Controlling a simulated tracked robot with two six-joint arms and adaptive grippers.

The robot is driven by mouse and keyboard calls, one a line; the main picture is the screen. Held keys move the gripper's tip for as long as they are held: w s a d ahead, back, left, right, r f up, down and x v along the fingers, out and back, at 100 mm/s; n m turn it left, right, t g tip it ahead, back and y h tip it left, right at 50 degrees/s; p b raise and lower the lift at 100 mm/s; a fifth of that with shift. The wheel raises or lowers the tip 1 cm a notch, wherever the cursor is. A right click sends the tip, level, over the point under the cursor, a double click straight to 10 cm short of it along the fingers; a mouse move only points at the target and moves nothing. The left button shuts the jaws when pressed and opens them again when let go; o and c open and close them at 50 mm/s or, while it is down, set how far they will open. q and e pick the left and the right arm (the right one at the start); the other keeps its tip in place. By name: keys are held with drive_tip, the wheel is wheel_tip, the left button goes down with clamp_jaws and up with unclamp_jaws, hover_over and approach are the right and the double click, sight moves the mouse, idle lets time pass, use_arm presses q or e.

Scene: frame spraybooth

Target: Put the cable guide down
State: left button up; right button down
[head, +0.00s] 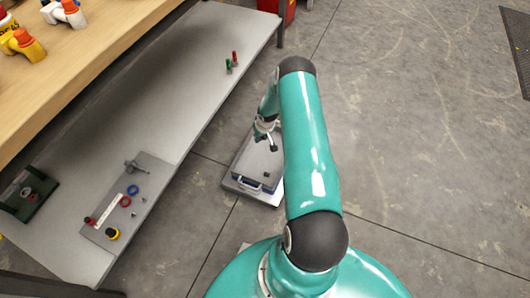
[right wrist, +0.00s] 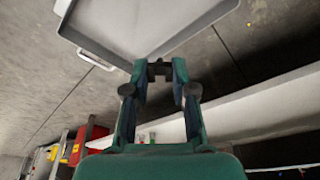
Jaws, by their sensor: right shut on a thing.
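My right gripper (head: 265,141) hangs over a flat grey case or tray (head: 250,168) with a blue front edge, low beside the shelf. In the right wrist view, the right gripper (right wrist: 160,80) is shut on a small dark notched piece, seemingly the cable guide (right wrist: 159,69). It sits between the fingertips, largely hidden by them. A light grey tray-like surface with a handle (right wrist: 140,25) lies beyond the fingertips, and I cannot tell the gap to it. My left gripper is not in view.
A grey lower shelf (head: 190,100) holds a plate (head: 130,195) with rings and small parts, a green block (head: 30,195) and small red and green pieces (head: 232,62). A wooden bench top (head: 80,50) is above. Open concrete floor (head: 420,130) lies to the right.

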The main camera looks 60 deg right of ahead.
drive_tip(key=s+d, duration=0.2)
drive_tip(key=s, duration=0.3)
drive_tip(key=b, duration=0.6)
hover_over(272, 163)
drive_tip(key=shift+m, duration=0.4)
drive_tip(key=f, duration=1.4)
drive_tip(key=shift+s+a+f, duration=0.35)
drive_tip(key=shift+a, duration=0.05)
drive_tip(key=shift+f+b, duration=1.95)
drive_tip(key=shift+f, duration=0.35)
drive_tip(key=shift+f, duration=0.1)
drive_tip(key=shift+f, duration=0.15)
drive_tip(key=c, duration=1)
unclamp_jaws()
drive_tip(key=shift+o, duration=0.2)
drive_tip(key=shift+r, duration=0.2)
drive_tip(key=p+v, duration=1.2)
drive_tip(key=p, duration=0.8)
drive_tip(key=shift+a, duration=0.15)
